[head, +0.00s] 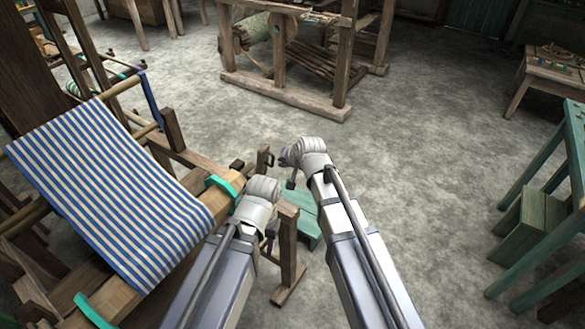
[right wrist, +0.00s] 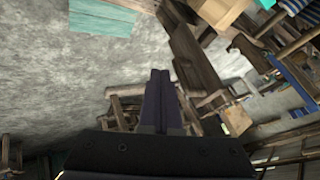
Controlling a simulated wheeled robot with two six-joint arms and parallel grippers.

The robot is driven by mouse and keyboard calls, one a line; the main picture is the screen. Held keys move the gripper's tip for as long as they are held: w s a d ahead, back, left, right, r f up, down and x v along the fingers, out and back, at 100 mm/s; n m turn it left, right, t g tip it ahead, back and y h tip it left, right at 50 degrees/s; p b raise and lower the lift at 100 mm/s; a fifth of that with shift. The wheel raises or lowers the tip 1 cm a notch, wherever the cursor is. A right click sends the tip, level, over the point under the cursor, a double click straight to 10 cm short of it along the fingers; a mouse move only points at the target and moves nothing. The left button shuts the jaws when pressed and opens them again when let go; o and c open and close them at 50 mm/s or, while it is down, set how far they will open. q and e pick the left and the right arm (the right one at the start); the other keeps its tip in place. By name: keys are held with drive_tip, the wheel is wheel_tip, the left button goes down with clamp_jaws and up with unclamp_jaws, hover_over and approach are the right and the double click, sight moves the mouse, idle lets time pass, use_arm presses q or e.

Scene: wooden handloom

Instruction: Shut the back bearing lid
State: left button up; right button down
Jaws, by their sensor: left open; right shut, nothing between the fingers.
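The wooden handloom stands at the left of the head view, with blue-and-white striped cloth (head: 110,190) wound over its front beam (head: 225,195). A wooden post (head: 263,160) with a small dark fitting rises beyond the beam's end, and a nearer post (head: 288,245) stands beside my left arm. I cannot make out the back bearing lid for certain, or how far it is open. My right gripper (head: 286,158) is close to the farther post; its fingers (right wrist: 160,75) are shut and empty in the right wrist view. My left gripper (head: 268,238) is open, partly hidden by its wrist, beside the nearer post.
Teal bands (head: 222,187) sit on the beam. A teal board (head: 305,220) lies low between my arms. A wooden frame (head: 290,90) holding rolls stands behind, and a teal bench (head: 545,225) is at right. The floor between is clear.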

drive_tip(key=shift+w+a+r, duration=0.1)
drive_tip(key=shift+w+a, duration=0.1)
drive_tip(key=shift+a, duration=0.25)
